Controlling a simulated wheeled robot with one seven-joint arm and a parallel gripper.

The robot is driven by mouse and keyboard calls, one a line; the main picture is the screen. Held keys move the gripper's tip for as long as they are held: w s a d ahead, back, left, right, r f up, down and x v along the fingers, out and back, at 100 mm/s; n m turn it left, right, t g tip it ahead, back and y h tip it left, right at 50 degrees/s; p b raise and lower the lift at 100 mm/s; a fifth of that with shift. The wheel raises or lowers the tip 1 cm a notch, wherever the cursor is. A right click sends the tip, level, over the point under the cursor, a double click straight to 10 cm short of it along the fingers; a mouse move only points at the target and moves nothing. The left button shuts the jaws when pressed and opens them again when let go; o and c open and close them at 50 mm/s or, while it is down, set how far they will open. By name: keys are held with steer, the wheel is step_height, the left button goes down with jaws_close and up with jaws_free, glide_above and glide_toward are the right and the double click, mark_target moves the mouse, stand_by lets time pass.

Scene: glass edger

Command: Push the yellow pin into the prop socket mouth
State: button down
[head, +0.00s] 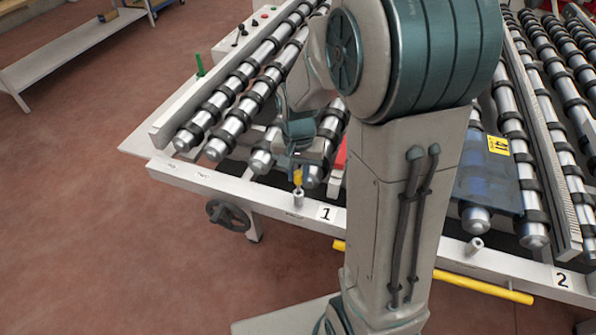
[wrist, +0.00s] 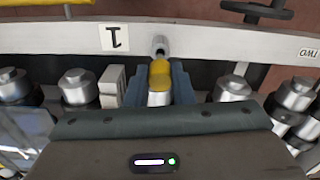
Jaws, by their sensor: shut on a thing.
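The yellow pin (head: 298,175) is held upright below my gripper (head: 300,160), above the front rail near the "1" label. A short grey tubular socket (head: 298,198) stands on the rail right under the pin. The socket also shows in the wrist view (wrist: 160,45), just beyond the pin's yellow end. The pin's lower end is at or very near the socket mouth; I cannot tell whether it has entered.
The white front rail (head: 245,190) runs across, with rollers (head: 232,120) behind it. A second grey socket (head: 474,246) stands farther right, near a yellow bar (head: 480,285) below the rail. A black handwheel (head: 228,214) hangs under the rail. A green pin (head: 199,66) stands at left.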

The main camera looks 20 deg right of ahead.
mark_target(298, 184)
steer(key=shift+f+b, duration=1.85)
steer(key=shift+f, duration=0.5)
steer(key=c, duration=1.2)
jaws_free()
steer(key=shift+r, duration=0.1)
steer(key=shift+o, duration=0.2)
step_height(298, 184, up, 14)
steer(key=shift+f, duration=0.1)
steer(key=shift+s, duration=0.1)
